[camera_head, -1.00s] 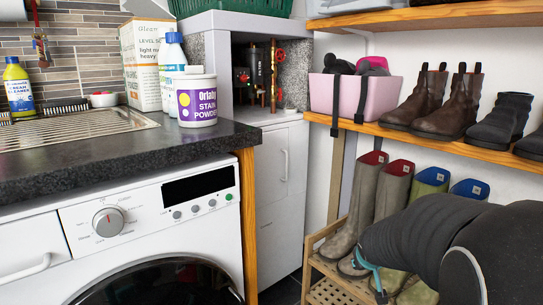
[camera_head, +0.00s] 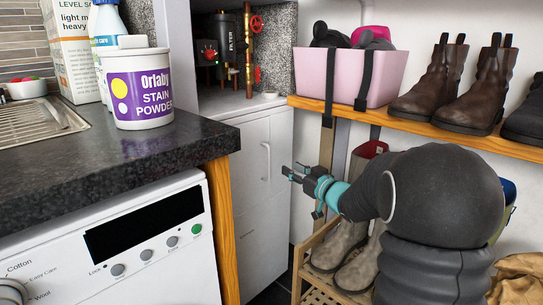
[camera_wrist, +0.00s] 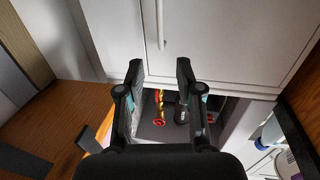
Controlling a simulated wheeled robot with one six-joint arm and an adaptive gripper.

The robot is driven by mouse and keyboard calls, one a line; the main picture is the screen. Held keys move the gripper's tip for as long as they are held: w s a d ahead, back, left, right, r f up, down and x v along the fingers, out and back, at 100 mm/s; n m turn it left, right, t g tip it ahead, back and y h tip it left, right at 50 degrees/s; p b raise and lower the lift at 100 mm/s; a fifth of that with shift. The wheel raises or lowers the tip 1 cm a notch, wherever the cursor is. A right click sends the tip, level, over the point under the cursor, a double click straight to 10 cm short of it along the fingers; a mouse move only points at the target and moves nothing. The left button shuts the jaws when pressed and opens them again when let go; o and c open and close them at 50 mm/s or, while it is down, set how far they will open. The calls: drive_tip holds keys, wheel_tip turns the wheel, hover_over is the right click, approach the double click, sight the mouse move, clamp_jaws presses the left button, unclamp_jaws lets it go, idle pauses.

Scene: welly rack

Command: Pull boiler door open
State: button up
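The white boiler cabinet door (camera_head: 250,170) stands below the open recess with the pipes and looks closed. Its upright bar handle (camera_head: 266,162) is on the right part of the door. My gripper (camera_head: 287,171) is just right of the handle in the head view, its fingers pointing left. In the wrist view my gripper (camera_wrist: 160,66) is open and empty. The door (camera_wrist: 110,40) fills the top there, and its handle (camera_wrist: 160,25) lies beyond the fingertips, roughly in line with the gap and not between them.
The dark worktop (camera_head: 120,155) with a stain powder tub (camera_head: 142,90) is to the left, above the washing machine (camera_head: 150,250). The boot shelf (camera_head: 430,130) is close on the right, with wellies (camera_head: 340,245) below. Pipes with red valves (camera_head: 250,50) fill the recess.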

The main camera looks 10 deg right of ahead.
hover_over(269, 177)
drive_tip(key=shift+w, duration=0.4)
